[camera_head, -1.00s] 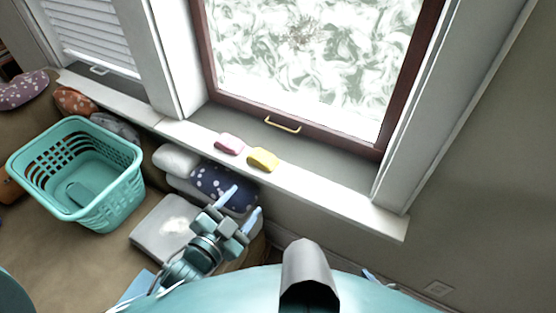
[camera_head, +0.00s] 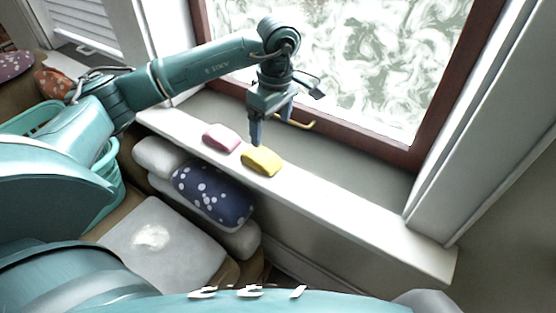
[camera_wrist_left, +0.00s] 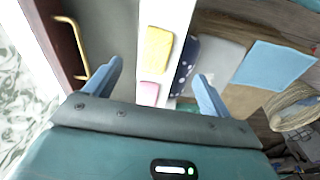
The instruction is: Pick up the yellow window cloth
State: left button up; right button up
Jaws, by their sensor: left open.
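The yellow window cloth (camera_head: 262,161) lies folded on the white window sill. A pink cloth (camera_head: 222,137) lies to its left on the same sill. My left gripper (camera_head: 266,128) is above the sill, pointing down, just behind and above the yellow cloth. In the left wrist view the left gripper (camera_wrist_left: 160,82) is open and empty, with its two blue fingers apart. The yellow cloth (camera_wrist_left: 156,48) shows beyond and between them, with the pink cloth (camera_wrist_left: 149,94) nearer. My right gripper is not in view.
The window frame with a brass handle (camera_head: 298,123) stands close behind the left gripper. Below the sill (camera_head: 330,203) are a dotted navy cushion (camera_head: 212,193) and a grey cushion (camera_head: 160,245). A teal basket (camera_head: 40,118) is partly hidden behind my arm. The sill's right part is clear.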

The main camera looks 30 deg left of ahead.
pick_arm(q)
jog(key=a, duration=0.2)
send_over(261, 154)
jog(key=d, duration=0.1)
jog(key=shift+y, duration=0.4)
notch_tip(261, 154, down, 6)
jog(key=shift+s+d+f, duration=0.15)
jog(key=shift+f, duration=0.05)
jog(key=shift+w+a+f+b, duration=0.1)
jog(key=shift+a+f+b, duration=0.1)
jog(key=shift+f, duration=0.8)
jog(key=shift+w+a+f+b, duration=0.1)
jog(key=shift+a+f, duration=0.15)
jog(key=shift+f, duration=0.7)
jog(key=shift+a+f+b, duration=0.1)
jog(key=shift+a+f, duration=0.1)
jog(key=shift+f, duration=0.8)
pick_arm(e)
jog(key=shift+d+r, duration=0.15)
pick_arm(q)
jog(key=shift+c, duration=0.2)
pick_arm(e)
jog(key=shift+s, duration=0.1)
